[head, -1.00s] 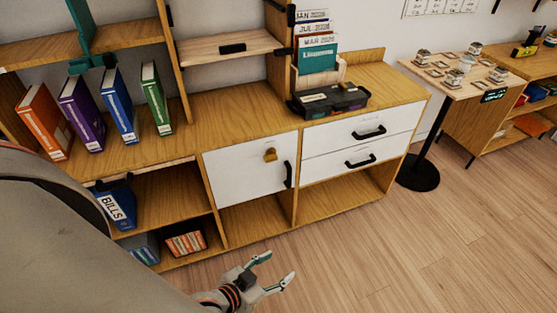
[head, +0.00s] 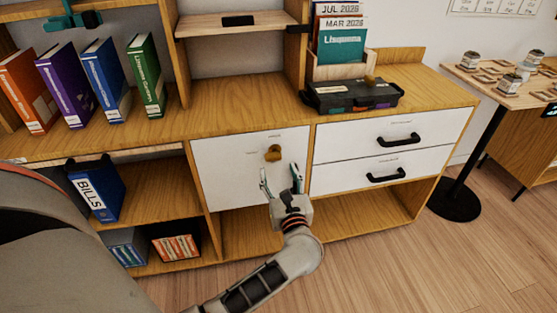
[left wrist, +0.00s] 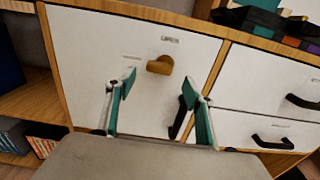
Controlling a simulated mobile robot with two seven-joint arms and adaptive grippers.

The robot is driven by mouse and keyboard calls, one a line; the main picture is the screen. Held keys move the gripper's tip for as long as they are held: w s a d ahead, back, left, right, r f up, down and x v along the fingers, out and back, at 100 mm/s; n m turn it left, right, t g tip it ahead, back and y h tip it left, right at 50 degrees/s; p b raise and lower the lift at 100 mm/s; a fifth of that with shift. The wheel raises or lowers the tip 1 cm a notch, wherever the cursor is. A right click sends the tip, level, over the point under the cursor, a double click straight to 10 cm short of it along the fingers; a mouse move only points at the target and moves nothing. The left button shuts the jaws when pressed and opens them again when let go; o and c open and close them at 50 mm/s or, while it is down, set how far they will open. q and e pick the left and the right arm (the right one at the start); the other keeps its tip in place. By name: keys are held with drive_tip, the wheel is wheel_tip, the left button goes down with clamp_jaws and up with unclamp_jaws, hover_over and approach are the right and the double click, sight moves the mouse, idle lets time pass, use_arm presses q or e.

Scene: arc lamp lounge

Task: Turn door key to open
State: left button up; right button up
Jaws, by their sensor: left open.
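The door key (head: 273,153) is a brass-coloured knob-like piece on the white cabinet door (head: 225,165). In the left wrist view the key (left wrist: 160,65) stands out from the door (left wrist: 85,60), ahead of and between my fingertips. My left gripper (head: 280,178) is open and empty, just below the key in the head view and apart from it. Its two teal-tipped fingers also show in the left wrist view (left wrist: 166,88). The black door handle (left wrist: 181,115) shows beside the right finger there; in the head view the gripper mostly covers it. My right gripper is not in view.
Two white drawers with black handles (head: 398,140) are right of the door. A black case (head: 350,97) lies on the cabinet top (head: 240,90). A small table (head: 485,78) stands at the right. Open floor (head: 400,270) lies in front.

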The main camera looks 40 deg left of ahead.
sight(274, 159)
use_arm(q)
drive_tip(key=x, duration=0.7)
drive_tip(key=shift+w+a, duration=0.2)
drive_tip(key=shift+a, duration=0.15)
drive_tip(key=c, duration=1.1)
